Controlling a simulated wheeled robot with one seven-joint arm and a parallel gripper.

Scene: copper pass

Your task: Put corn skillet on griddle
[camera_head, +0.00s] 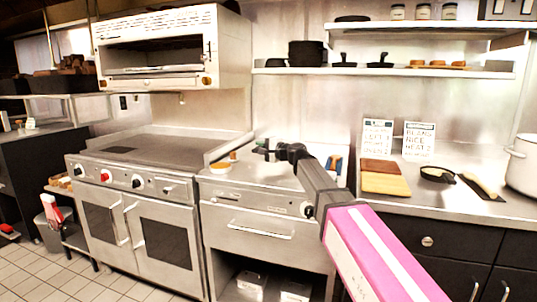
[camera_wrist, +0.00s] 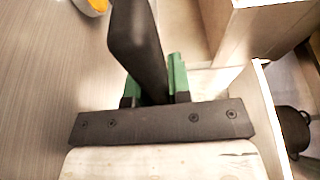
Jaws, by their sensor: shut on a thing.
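My gripper (camera_wrist: 154,84) has green-lined fingers and is shut on a long black handle (camera_wrist: 138,45) in the wrist view. I take this as the corn skillet's handle; its pan and any corn are hidden there. In the head view my gripper (camera_head: 280,150) is over the steel top of the middle unit, with a small dark piece (camera_head: 260,148) at its left end. A flat steel cooking top with darker plates (camera_head: 150,150), on the left range, looks like the griddle. It lies left of my gripper.
A small bowl with orange food (camera_head: 220,168) stands on the middle unit's front left edge. A white broiler (camera_head: 165,50) hangs above the left range. Another black skillet (camera_head: 437,174), cutting boards (camera_head: 385,180) and a white pot (camera_head: 522,165) stand on the right counter.

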